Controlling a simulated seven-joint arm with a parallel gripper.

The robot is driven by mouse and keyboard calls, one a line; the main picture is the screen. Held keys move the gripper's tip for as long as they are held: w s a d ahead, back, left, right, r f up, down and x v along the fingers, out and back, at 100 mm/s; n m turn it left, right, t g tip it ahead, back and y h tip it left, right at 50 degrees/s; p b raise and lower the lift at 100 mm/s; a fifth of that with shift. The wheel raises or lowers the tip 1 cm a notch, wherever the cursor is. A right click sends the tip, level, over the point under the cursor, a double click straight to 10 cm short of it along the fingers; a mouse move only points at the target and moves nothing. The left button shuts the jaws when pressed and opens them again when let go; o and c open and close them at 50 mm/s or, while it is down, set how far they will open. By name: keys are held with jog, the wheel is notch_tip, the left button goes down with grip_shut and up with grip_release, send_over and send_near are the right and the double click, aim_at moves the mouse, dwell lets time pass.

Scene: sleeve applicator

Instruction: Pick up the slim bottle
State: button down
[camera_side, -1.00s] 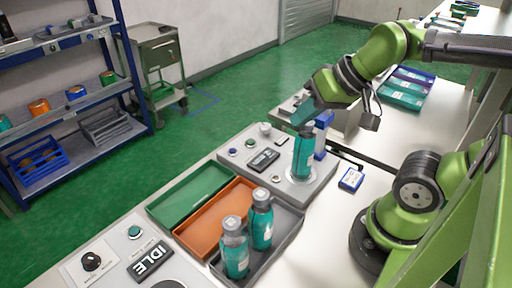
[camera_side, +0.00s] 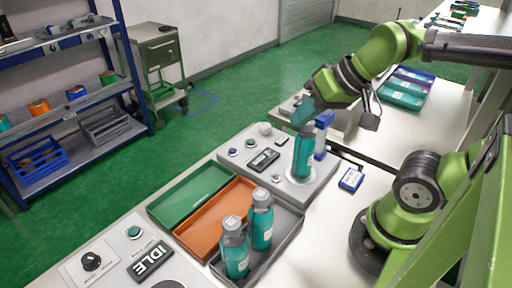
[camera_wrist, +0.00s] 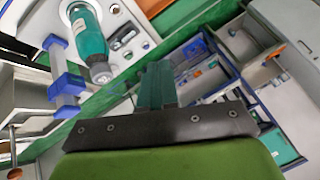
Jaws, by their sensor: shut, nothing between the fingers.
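A teal bottle with a grey cap (camera_side: 304,156) stands upright on the round plate of the grey applicator station. Two similar teal bottles, a front one (camera_side: 235,250) and a back one (camera_side: 262,222), stand in the dark grey tray (camera_side: 284,238). I cannot tell which bottle is the slim one. My gripper (camera_side: 301,116) is shut and empty, its teal fingers close to the cap of the station bottle. In the wrist view that bottle (camera_wrist: 88,32) is at upper left, apart from my fingers (camera_wrist: 156,75).
A blue upright part (camera_side: 323,132) stands right behind the station bottle. A small blue-and-white box (camera_side: 351,179) lies on the bench to the right. Green (camera_side: 190,195) and orange (camera_side: 216,212) trays look empty.

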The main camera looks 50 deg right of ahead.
dwell(0.4)
jog(key=shift+c, duration=1.5)
grip_release()
notch_tip(320, 180, up, 6)
jog(key=n+g+h, duration=0.2)
jog(key=n+g, duration=0.5)
jog(key=n, duration=0.5)
send_over(305, 135)
jog(key=w, duration=0.1)
jog(key=f, duration=1.1)
jog(key=shift+d+f, duration=0.3)
jog(key=shift+d, duration=0.05)
jog(key=shift+s+d+f, duration=0.1)
jog(key=shift+d+f, duration=0.05)
jog(key=shift+f, duration=1.25)
jog(key=shift+s+d+f, duration=0.1)
jog(key=shift+d+f, duration=0.05)
jog(key=shift+f, duration=1.2)
